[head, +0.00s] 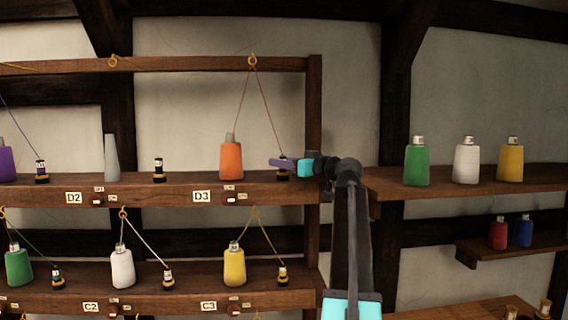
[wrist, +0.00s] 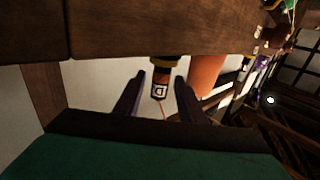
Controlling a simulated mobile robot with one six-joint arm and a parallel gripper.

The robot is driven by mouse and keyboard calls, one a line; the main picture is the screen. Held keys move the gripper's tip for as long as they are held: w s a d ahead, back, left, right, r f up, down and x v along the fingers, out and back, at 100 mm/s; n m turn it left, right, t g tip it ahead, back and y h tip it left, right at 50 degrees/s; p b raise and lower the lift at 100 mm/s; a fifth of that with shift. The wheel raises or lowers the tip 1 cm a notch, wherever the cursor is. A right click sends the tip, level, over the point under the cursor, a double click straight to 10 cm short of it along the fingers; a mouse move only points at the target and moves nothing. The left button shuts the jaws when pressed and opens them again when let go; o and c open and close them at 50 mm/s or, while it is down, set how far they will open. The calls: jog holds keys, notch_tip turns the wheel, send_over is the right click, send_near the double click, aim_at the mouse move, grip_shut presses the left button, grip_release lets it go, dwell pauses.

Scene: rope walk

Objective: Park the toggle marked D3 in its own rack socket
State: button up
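The toggle D3 (wrist: 159,89) is small and dark with a white marked band. It stands in a brass-ringed socket (wrist: 161,64) on the rack shelf, at the right end of the D row; the wrist view is upside down. A thin red cord (head: 266,95) runs from it up over a hook and down to the orange bobbin (head: 231,160). My gripper (head: 283,163) reaches in from the right at the toggle and hides much of it in the head view. In the wrist view my gripper (wrist: 158,92) is open, one finger on each side of the toggle, with gaps visible.
The rack's right post (head: 314,115) stands close behind my wrist. The orange bobbin is just left of the fingers. A D3 label (head: 202,196) is on the shelf front. Bobbins in green (head: 417,162), white and yellow stand on the right shelf.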

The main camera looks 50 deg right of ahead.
jog(key=shift+r, duration=0.15)
jog(key=shift+r, duration=0.45)
jog(key=s+b, duration=0.5)
jog(key=s, duration=0.7)
dwell(0.4)
